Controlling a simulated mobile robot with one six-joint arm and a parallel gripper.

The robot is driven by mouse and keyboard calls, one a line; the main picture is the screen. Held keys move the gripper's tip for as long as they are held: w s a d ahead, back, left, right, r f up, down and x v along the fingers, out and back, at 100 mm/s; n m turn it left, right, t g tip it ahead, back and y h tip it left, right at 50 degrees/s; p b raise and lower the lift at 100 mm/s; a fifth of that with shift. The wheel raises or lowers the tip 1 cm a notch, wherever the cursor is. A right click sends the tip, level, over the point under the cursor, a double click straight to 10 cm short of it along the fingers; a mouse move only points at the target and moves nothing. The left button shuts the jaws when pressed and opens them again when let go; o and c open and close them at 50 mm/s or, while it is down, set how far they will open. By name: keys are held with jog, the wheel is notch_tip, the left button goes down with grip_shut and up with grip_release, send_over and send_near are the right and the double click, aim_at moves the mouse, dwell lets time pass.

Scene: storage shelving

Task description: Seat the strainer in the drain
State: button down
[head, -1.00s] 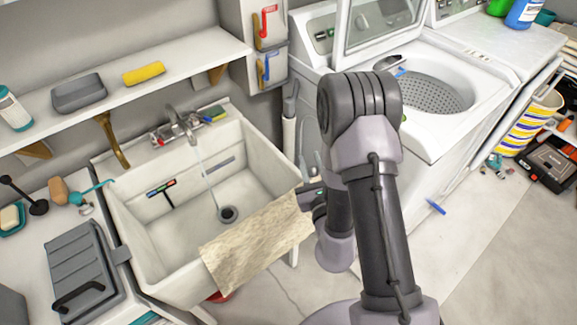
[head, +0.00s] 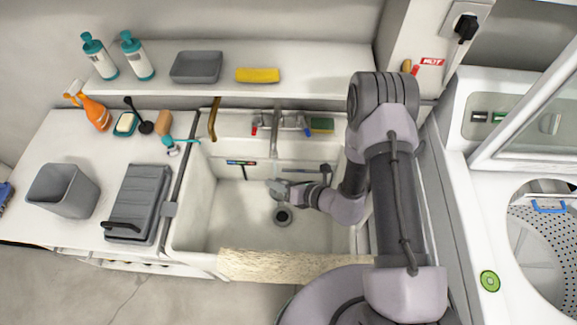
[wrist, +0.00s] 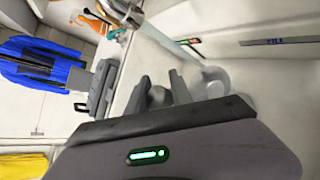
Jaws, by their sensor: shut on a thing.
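The white sink basin (head: 225,215) is in the middle of the head view. The drain (head: 283,215) is a dark round hole with a grey rim in its floor. My gripper (head: 277,187) is inside the sink outline, just behind the drain in the picture; its height above the floor is hard to judge. In the wrist view, my gripper (wrist: 160,90) has its two grey fingers closed around a small grey rounded piece (wrist: 157,95), which I take to be the strainer. Most of it is hidden by the fingers. The drain cannot be made out in the wrist view.
A beige cloth (head: 290,266) hangs over the front rim. A shelf (head: 330,75) overhangs the back. A grey ribbed board (head: 138,203) lies left; the washer (head: 500,260) is right.

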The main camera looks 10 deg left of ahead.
notch_tip(320, 180, down, 18)
jog(key=b, duration=1.3)
jog(key=shift+s+a+r+b, duration=0.25)
jog(key=shift+b, duration=0.05)
jog(key=shift+s+d+f, duration=0.2)
jog(key=shift+d+f, duration=0.05)
jog(key=shift+s+f+b, duration=0.15)
jog(key=shift+f+b, duration=0.2)
dwell(0.8)
jog(key=c, duration=1.1)
grip_release()
jog(key=shift+o, duration=0.2)
